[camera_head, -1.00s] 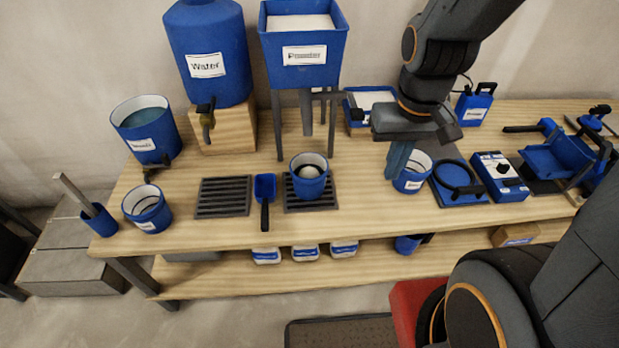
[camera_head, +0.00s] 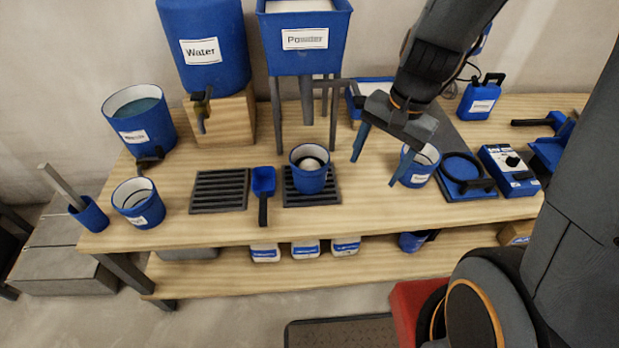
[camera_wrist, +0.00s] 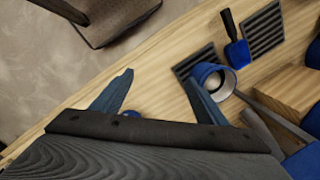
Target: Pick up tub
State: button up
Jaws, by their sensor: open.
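A blue tub (camera_head: 310,182) with a light rim and a pale mound inside stands upright on a dark grate, under the powder hopper. It also shows in the wrist view (camera_wrist: 214,84). Two other blue tubs stand on the bench, one at the left (camera_head: 140,207) and one at the right (camera_head: 420,167); which one the task means cannot be told. My gripper (camera_head: 375,170) is open and empty above the bench, between the tub on the grate and the right tub.
The powder hopper (camera_head: 305,45) stands on legs behind the grate (camera_head: 328,197). A blue scoop (camera_head: 263,185) lies left of it, beside an empty grate (camera_head: 219,190). Bare bench lies in front.

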jog(key=o, duration=0.7)
jog(key=w+f+m+b, duration=0.1)
jog(key=w+f+m, duration=0.1)
jog(key=w+f+m+y+b, duration=0.1)
jog(key=w+f+m, duration=0.1)
jog(key=f, duration=0.1)
jog(key=w+f+m+b, duration=0.1)
jog(key=f+m, duration=0.1)
jog(key=f, duration=0.1)
jog(key=shift+w+a+f+m+b, duration=0.25)
jog(key=shift+w+a+m+b, duration=0.1)
jog(key=shift+w+a+m, duration=0.05)
jog(key=shift+o, duration=0.2)
jog(key=w+f+m+t+y+b, duration=0.1)
jog(key=w+f+m+b, duration=0.2)
jog(key=w+f+m, duration=0.2)
jog(key=shift+w+f+m, duration=0.4)
jog(key=shift+f+m, duration=0.55)
jog(key=shift+m, duration=0.15)
send_near(310, 167)
jog(key=s, duration=0.1)
jog(key=s+f, duration=0.1)
jog(key=s, duration=0.1)
jog(key=s+f, duration=0.1)
jog(key=shift+s+p, duration=0.35)
jog(key=shift+w+a, duration=0.25)
jog(key=shift+a, duration=0.35)
jog(key=shift+w+a, duration=0.25)
jog(key=shift+a, duration=0.35)
jog(key=shift+x, duration=1.5)
